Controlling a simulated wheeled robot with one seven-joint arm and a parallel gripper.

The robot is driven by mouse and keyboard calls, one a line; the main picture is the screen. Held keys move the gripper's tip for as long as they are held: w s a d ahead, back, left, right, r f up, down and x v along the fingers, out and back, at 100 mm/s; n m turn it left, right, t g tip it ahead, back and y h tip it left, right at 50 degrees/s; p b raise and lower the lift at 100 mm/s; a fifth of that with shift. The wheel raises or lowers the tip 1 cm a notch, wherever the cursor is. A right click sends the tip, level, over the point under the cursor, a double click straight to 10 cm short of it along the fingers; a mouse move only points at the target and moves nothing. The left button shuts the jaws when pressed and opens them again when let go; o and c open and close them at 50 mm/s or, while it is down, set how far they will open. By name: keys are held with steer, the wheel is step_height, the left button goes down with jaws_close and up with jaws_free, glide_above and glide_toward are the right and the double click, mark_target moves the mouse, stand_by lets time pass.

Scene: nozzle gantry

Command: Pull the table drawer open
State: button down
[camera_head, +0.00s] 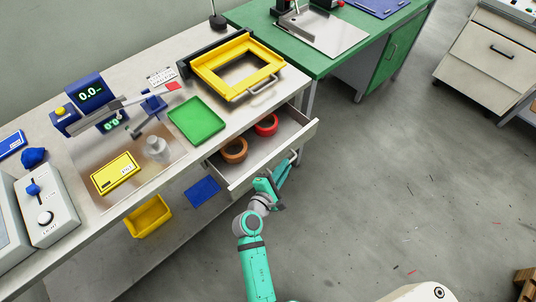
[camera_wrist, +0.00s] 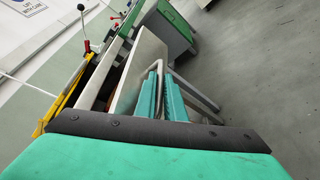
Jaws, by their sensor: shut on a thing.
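The table drawer (camera_head: 262,163) stands pulled out from under the beige worktable, its inside showing. An orange-brown ring (camera_head: 234,150) and a red ring (camera_head: 266,125) lie in it. My gripper (camera_head: 285,172) is at the outer face of the drawer front, shut on the drawer handle (camera_head: 296,157), of which only a small part shows. In the wrist view, the teal fingers (camera_wrist: 160,95) lie close together beside the pale drawer front (camera_wrist: 143,65).
The worktable (camera_head: 215,127) carries a yellow frame (camera_head: 237,65), a green tray (camera_head: 197,121) and a blue display device (camera_head: 90,100). A yellow bin (camera_head: 149,216) sits on the lower shelf. A green table (camera_head: 320,62) stands behind.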

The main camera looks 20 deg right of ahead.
steer(key=s+d, duration=0.2)
steer(key=s, duration=0.5)
steer(key=shift+s+d, duration=0.2)
steer(key=shift+s, duration=0.05)
steer(key=shift+f, duration=0.1)
steer(key=c, duration=1.8)
jaws_free()
steer(key=shift+c, duration=0.2)
steer(key=shift+d, duration=0.1)
steer(key=shift+s, duration=0.1)
steer(key=v, duration=1)
steer(key=shift+s+a, duration=0.2)
steer(key=shift+a, duration=0.15)
